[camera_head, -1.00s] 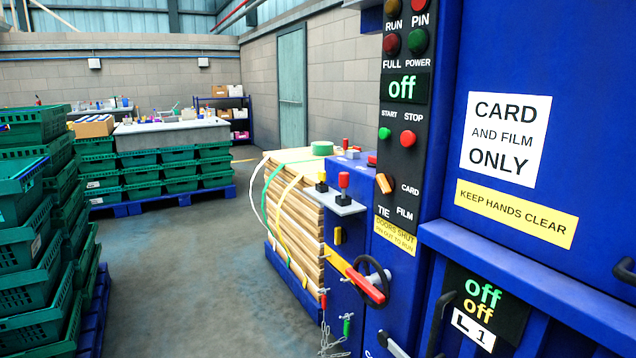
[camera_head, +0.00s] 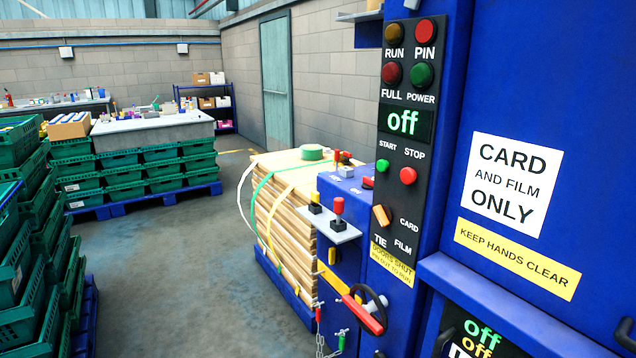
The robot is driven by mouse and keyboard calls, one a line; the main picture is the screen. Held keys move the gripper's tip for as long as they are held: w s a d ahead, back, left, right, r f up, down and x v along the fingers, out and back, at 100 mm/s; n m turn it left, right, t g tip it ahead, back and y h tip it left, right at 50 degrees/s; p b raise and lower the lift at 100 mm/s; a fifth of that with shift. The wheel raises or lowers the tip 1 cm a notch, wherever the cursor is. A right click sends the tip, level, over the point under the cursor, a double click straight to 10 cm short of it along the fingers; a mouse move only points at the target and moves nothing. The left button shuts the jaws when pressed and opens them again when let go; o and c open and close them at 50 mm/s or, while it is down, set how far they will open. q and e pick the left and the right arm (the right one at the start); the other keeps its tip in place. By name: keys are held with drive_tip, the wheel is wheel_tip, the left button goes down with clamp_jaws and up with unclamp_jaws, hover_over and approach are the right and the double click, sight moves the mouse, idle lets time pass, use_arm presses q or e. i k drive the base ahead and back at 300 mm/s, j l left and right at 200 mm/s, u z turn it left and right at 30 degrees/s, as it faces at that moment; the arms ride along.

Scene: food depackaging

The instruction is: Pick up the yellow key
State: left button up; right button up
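A small yellow-topped piece (camera_head: 315,197) stands in a black base on the grey shelf (camera_head: 328,226) fixed to the blue machine. A similar red-topped piece (camera_head: 338,206) stands just to its right. A small yellow part (camera_head: 332,256) also shows on the blue face below the shelf. At this size I cannot tell which yellow piece is the key. Neither of my grippers is in view.
The blue machine (camera_head: 505,80) fills the right side, with a black control panel (camera_head: 405,150) reading "off". A red-handled wheel (camera_head: 364,312) juts out low. A strapped card bale (camera_head: 285,205) stands behind. Green crates (camera_head: 40,200) stack at left. Open floor (camera_head: 170,270) lies between.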

sight(315, 195)
drive_tip(key=i+j+z, duration=0.1)
drive_tip(key=i+j, duration=0.2)
drive_tip(key=i+j+z, duration=0.1)
drive_tip(key=i+j, duration=0.2)
drive_tip(key=i, duration=0.15)
drive_tip(key=i+j+z, duration=0.1)
drive_tip(key=i+j, duration=0.25)
drive_tip(key=i+j+z, duration=0.15)
drive_tip(key=i+j, duration=0.25)
drive_tip(key=i+j+z, duration=0.1)
drive_tip(key=i+j, duration=0.25)
drive_tip(key=i+j+z, duration=0.1)
drive_tip(key=i+j, duration=0.2)
drive_tip(key=j, duration=0.2)
drive_tip(key=i+j+z, duration=0.1)
drive_tip(key=i+j, duration=0.2)
drive_tip(key=j, duration=0.15)
drive_tip(key=i+j+z, duration=0.1)
drive_tip(key=i+j, duration=0.2)
drive_tip(key=j, duration=0.2)
